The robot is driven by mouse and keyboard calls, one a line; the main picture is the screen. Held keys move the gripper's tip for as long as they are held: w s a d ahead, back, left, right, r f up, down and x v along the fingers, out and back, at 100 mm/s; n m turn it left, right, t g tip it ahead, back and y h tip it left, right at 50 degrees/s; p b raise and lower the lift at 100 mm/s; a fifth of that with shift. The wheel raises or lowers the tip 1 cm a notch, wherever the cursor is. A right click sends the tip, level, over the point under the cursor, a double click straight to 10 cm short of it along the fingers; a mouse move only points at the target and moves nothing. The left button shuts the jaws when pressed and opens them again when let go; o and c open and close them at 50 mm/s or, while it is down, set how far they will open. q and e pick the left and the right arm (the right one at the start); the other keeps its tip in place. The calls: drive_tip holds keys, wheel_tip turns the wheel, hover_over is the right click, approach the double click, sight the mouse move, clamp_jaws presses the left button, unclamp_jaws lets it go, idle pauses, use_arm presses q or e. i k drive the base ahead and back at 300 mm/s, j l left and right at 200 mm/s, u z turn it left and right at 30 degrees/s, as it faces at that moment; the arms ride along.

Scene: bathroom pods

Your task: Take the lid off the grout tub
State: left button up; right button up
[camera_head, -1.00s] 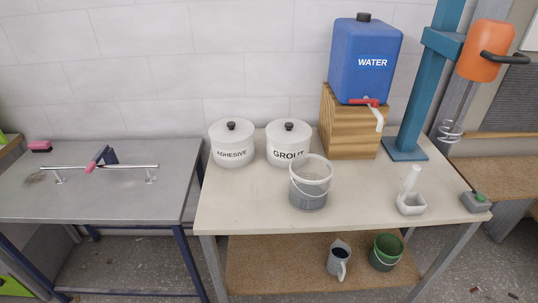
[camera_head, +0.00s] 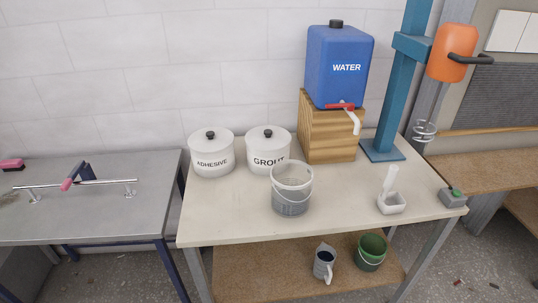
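The grout tub (camera_head: 266,158) is white, with the word GROUT on its front. It stands at the back of the pale workbench (camera_head: 230,215). Its white lid (camera_head: 268,137) with a black knob (camera_head: 269,130) is on it. A clear bucket (camera_head: 291,190) with a grey lower part stands in front of it and covers part of its lower right side. The similar adhesive tub (camera_head: 212,158), also lidded, stands just left of it. Neither of my grippers shows in the head view.
A blue water container (camera_head: 340,70) stands on a wooden block (camera_head: 325,130) right of the tubs. Farther right are a blue post (camera_head: 392,100), an orange mixer (camera_head: 452,55) and a white scoop holder (camera_head: 391,203). The bench's front left is clear. A metal table (camera_head: 90,200) stands at left.

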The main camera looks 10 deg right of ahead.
sight(267, 138)
drive_tip(key=i+j+u, duration=0.1)
drive_tip(key=i+j, duration=0.55)
drive_tip(key=i, duration=0.1)
